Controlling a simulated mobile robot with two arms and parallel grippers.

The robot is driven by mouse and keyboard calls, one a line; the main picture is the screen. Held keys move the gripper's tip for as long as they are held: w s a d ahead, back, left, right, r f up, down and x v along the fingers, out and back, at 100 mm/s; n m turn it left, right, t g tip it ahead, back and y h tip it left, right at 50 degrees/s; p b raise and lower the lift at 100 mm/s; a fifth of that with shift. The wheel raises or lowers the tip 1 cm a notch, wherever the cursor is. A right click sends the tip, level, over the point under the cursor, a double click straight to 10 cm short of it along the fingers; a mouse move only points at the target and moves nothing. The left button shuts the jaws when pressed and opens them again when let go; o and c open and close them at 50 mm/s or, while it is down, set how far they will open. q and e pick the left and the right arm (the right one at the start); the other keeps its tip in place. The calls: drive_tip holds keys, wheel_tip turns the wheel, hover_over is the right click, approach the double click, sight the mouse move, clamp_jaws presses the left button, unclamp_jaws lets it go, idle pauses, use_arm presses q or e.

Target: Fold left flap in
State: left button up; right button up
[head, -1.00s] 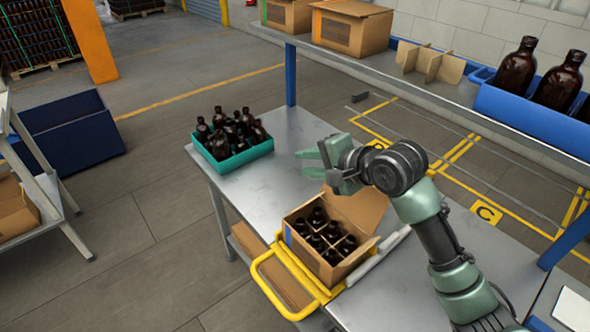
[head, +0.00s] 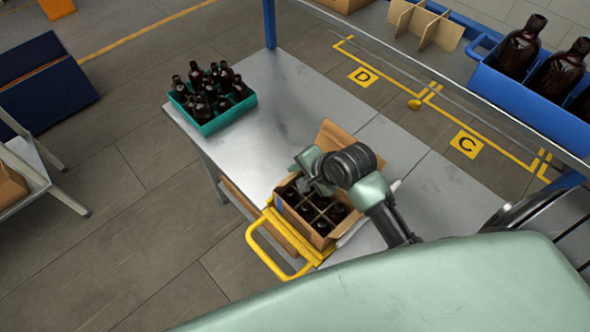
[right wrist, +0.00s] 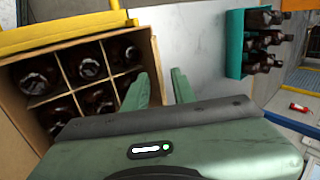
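An open cardboard box (head: 293,222) stands on the metal table, with dark bottles between cardboard dividers. A back flap (head: 337,138) stands up behind my right gripper. The left flap cannot be clearly made out. My right gripper (head: 308,178) is at the box's far left edge, covering part of it in the head view. In the right wrist view, the fingers of my right gripper (right wrist: 161,88) are apart. One finger is over the box (right wrist: 20,118) side and the other over the table, with the box edge near the gap. My left gripper is out of view.
A yellow frame (head: 262,262) adjoins the box's front left side. A teal crate of bottles (head: 208,127) stands at the table's back left. A shelf above holds a blue bin of bottles (head: 535,103) and a cardboard divider (head: 425,25). The table's middle is clear.

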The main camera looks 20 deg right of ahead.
drive_tip(key=shift+x, duration=0.85)
drive_tip(key=shift+w+f, duration=0.1)
drive_tip(key=shift+w, duration=0.05)
clamp_jaws()
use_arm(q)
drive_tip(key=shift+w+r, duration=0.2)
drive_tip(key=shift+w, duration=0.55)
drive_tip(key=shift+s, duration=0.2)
